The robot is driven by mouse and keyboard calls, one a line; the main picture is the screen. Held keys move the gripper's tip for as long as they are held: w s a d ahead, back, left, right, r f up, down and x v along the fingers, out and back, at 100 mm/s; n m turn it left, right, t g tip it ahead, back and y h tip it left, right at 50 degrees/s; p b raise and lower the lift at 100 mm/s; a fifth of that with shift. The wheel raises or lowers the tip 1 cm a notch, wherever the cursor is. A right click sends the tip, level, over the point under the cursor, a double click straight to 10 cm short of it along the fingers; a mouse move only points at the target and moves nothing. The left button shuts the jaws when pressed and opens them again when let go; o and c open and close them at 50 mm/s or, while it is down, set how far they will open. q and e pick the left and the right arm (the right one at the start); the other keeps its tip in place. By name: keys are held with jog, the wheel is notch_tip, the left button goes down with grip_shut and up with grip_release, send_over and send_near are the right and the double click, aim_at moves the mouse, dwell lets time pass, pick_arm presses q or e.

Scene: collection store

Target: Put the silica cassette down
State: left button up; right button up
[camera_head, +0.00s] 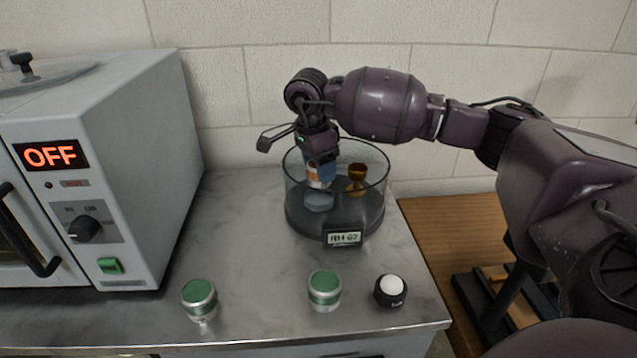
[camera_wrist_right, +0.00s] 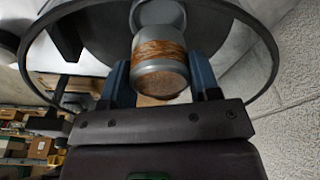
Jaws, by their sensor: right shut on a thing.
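The silica cassette (camera_wrist_right: 160,50), a small grey cylinder with an orange band, sits between the blue fingers of my right gripper (camera_wrist_right: 161,82) in the wrist view. In the head view, my right gripper (camera_head: 320,180) points down inside the clear round chamber (camera_head: 377,172), shut on the cassette (camera_head: 313,172), mostly hidden by the fingers. A pale round disc (camera_head: 319,202) lies just below it on the chamber's dark floor. I cannot tell whether the cassette touches it. My left gripper is out of view.
An amber goblet (camera_head: 357,172) stands in the chamber, right of the gripper. Two green-topped canisters (camera_head: 199,297) (camera_head: 324,290) and a black knob with a white top (camera_head: 391,290) stand at the front. A grey oven (camera_head: 140,150) reading OFF fills the left.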

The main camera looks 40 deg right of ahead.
aim_at(312, 165)
jog(key=shift+f, duration=2.15)
pick_arm(q)
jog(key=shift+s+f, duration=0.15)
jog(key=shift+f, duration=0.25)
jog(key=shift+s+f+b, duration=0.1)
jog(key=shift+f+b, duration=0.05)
jog(key=shift+b, duration=0.15)
pick_arm(e)
jog(key=shift+f, duration=0.3)
jog(key=o, duration=1)
jog(key=shift+c, duration=0.2)
jog(key=shift+r, duration=0.35)
jog(key=r, duration=0.3)
jog(key=a+r, duration=0.1)
jog(key=r, duration=0.3)
jog(key=r+p, duration=0.1)
jog(key=r, duration=0.3)
jog(key=shift+w+a+r, duration=0.15)
jog(key=shift+a+r, duration=0.05)
jog(key=shift+a, duration=0.15)
jog(key=shift+r, duration=0.25)
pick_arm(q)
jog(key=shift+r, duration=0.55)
